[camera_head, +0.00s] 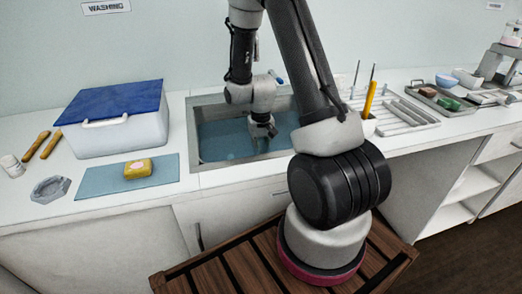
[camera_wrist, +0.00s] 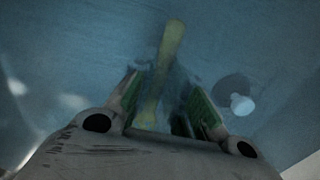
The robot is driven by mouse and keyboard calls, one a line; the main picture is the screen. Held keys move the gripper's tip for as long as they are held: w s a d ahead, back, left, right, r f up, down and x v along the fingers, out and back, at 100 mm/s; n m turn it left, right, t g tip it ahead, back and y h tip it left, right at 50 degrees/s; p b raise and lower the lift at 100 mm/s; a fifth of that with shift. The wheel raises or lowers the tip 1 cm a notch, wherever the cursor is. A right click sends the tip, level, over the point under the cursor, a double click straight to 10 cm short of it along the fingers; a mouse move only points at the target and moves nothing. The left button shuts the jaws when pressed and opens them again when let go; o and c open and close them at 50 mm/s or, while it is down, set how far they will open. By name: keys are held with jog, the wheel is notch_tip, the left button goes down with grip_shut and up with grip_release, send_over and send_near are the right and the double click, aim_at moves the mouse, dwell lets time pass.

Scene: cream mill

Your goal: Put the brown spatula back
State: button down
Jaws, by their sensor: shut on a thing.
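My gripper (camera_head: 262,128) points down into the water-filled sink (camera_head: 197,155). In the wrist view my gripper (camera_wrist: 164,100) is shut on a long, slim, spatula-like tool (camera_wrist: 171,42), which looks dull yellow in the dim blue water. One end sticks out past the fingers and the other runs back between them. The head view does not show this tool clearly. I cannot tell from its colour whether it is the brown spatula. Two brown-orange long tools (camera_head: 50,145) (camera_head: 35,146) lie on the counter at the far left.
A white box with a blue lid (camera_head: 112,118) stands left of the sink. In front of it, a yellow sponge (camera_head: 138,168) lies on a blue mat (camera_head: 98,181). Right of the sink are a cup holding upright tools (camera_head: 369,127) and a drying rack (camera_head: 402,117). A dark round thing (camera_wrist: 236,90) shows in the water.

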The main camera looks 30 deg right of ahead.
jog(key=shift+f, duration=0.55)
dwell(0.4)
jog(key=c, duration=1.3)
grip_release()
jog(key=shift+r, duration=0.1)
